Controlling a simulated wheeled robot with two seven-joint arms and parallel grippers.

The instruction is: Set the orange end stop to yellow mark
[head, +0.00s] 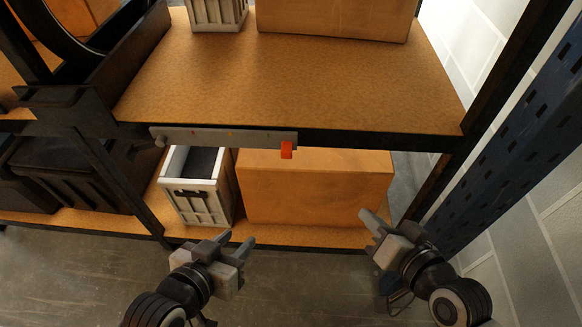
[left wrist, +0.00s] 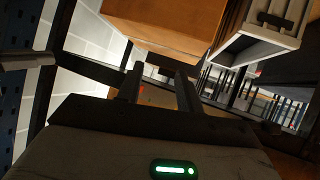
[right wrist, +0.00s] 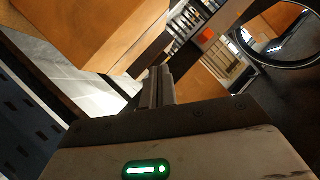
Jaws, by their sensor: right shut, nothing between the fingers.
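The orange end stop (head: 287,150) sits near the right end of a grey rail (head: 222,138) along the front edge of the upper shelf. A small orange-red patch in the right wrist view (right wrist: 208,35) looks like the same stop. The rail carries a few tiny marks; their colours are too small to tell, so I cannot pick out the yellow one. My left gripper (head: 236,241) is open and empty, below and left of the stop. My right gripper (head: 367,217) is shut and empty, below and right of the stop. Neither touches the stop.
A grey crate (head: 192,184) and a large cardboard box (head: 315,205) stand on the lower shelf behind the grippers. A dark bin (head: 70,175) is at left. A dark shelf post and a blue perforated upright (head: 510,150) bound the right side. Floor in front is clear.

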